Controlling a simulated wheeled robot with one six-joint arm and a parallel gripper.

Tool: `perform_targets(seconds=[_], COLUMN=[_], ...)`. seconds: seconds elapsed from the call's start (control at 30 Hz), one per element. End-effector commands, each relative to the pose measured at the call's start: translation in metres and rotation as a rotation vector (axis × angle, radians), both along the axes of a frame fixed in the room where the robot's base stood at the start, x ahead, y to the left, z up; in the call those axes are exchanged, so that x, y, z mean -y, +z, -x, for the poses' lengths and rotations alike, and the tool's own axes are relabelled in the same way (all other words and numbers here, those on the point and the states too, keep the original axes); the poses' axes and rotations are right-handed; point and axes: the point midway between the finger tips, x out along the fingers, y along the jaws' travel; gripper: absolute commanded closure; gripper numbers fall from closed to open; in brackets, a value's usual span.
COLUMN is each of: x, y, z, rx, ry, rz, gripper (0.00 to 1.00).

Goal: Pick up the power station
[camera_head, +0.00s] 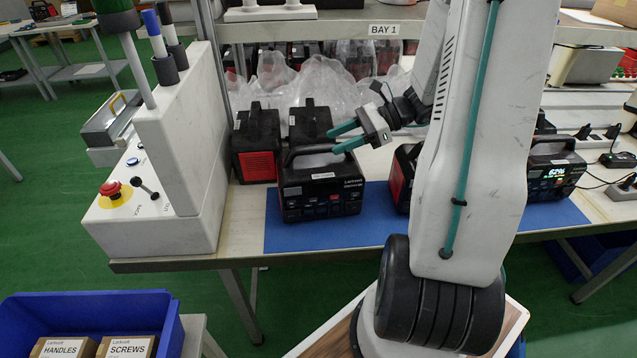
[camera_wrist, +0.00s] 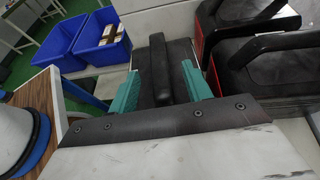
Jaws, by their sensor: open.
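A black power station (camera_head: 322,192) with a dark arched handle stands upright at the left of a blue mat (camera_head: 380,222) on the bench. My gripper (camera_head: 333,141), with two teal fingers, reaches in from the right at the top of this station. In the wrist view my gripper (camera_wrist: 160,67) is open. The handle (camera_wrist: 162,75) of the power station (camera_wrist: 180,52) lies between the spread fingers, with a gap on each side. Whether the fingertips reach below the handle bar is hard to tell. My arm hides part of the mat and the middle of the bench.
A station with a red side (camera_head: 258,155) stands close behind left. Another partly hidden station (camera_head: 402,178) and one with a lit display (camera_head: 553,172) stand to the right. A white control box (camera_head: 165,205) with a red button stands left. Blue bins (camera_wrist: 98,58) sit beyond the bench.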

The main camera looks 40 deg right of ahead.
Motion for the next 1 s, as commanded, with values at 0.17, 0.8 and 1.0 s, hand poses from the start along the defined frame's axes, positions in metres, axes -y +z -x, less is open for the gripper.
perform_targets(seconds=[0.17,0.8,1.0], x=[-0.025,-0.034,-0.034], y=[-0.009,-0.014,-0.014], z=[-0.013,-0.018,-0.018], rx=[0.0,0.001,0.001], ry=[0.004,0.002,0.002], rz=[0.0,0.002,0.002], gripper=[0.51,1.0,1.0])
